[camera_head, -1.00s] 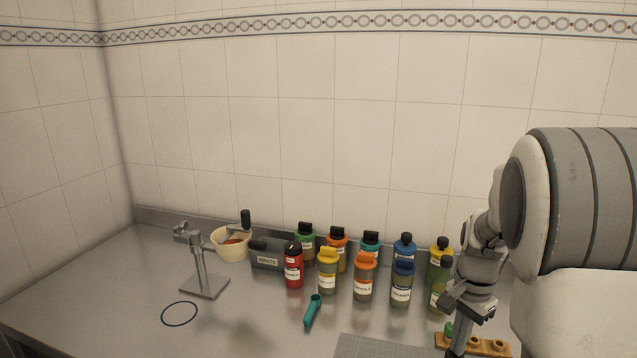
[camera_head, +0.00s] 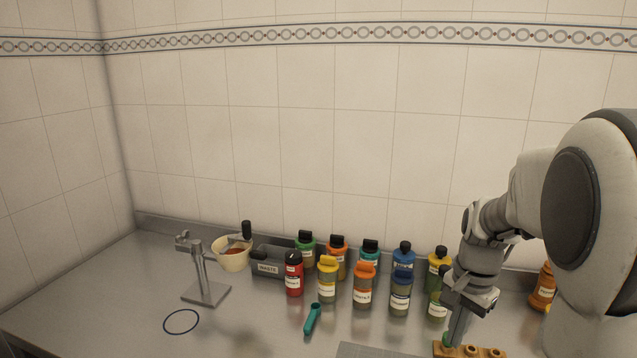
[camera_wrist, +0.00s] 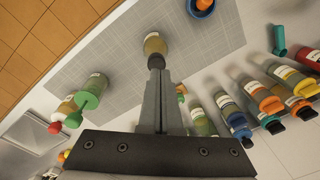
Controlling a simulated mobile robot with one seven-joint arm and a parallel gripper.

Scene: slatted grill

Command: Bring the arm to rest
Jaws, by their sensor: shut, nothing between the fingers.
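My gripper (camera_head: 456,338) is at the lower right of the head view, pointing down, just above or in front of a wooden rack with holes. In the wrist view my gripper's two fingers (camera_wrist: 157,66) are pressed together with nothing between them. A tan labelled bottle (camera_wrist: 155,43) with a dark cap shows just beyond the fingertips; I cannot tell whether they touch it. My arm comes in from the right edge of the head view.
The wooden rack (camera_head: 471,351) is at the bottom edge. Several capped bottles, including a red one (camera_head: 294,274), line the back. A teal tool (camera_head: 312,319), a metal stand (camera_head: 206,291), a cream bowl (camera_head: 233,259) and a blue ring (camera_head: 181,321) are left. The front left counter is mostly clear.

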